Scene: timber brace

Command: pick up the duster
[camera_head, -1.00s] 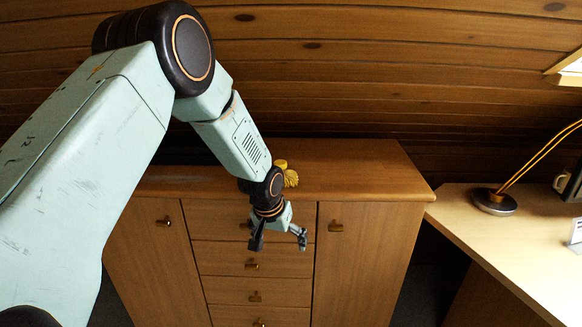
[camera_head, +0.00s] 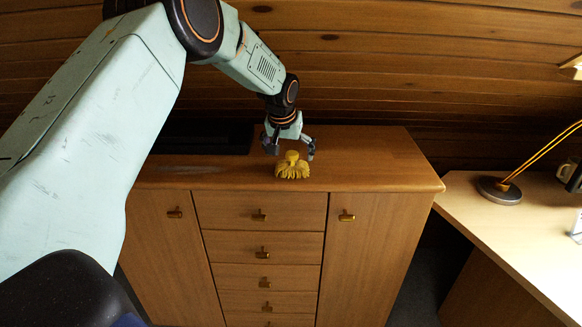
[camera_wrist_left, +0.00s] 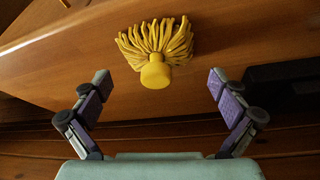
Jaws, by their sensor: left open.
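The duster is a yellow piece with a round knob and a fan of thick strands. It lies on top of the wooden cabinet near its front edge, in the head view (camera_head: 293,168) and in the left wrist view (camera_wrist_left: 157,48). My left gripper (camera_head: 290,150) is open and empty, just behind the duster in the head view. In the left wrist view the gripper's two fingers (camera_wrist_left: 159,98) stand wide apart, with the duster's knob ahead of them and between their lines. The fingers do not appear to touch it. My right gripper is not in view.
The wooden cabinet (camera_head: 385,160) has drawers and doors with small handles, and its top is clear to the right. A dark flat object (camera_wrist_left: 285,82) lies on the top to one side. A plank wall (camera_head: 400,60) rises behind. A desk (camera_head: 520,230) with a lamp (camera_head: 498,190) stands right.

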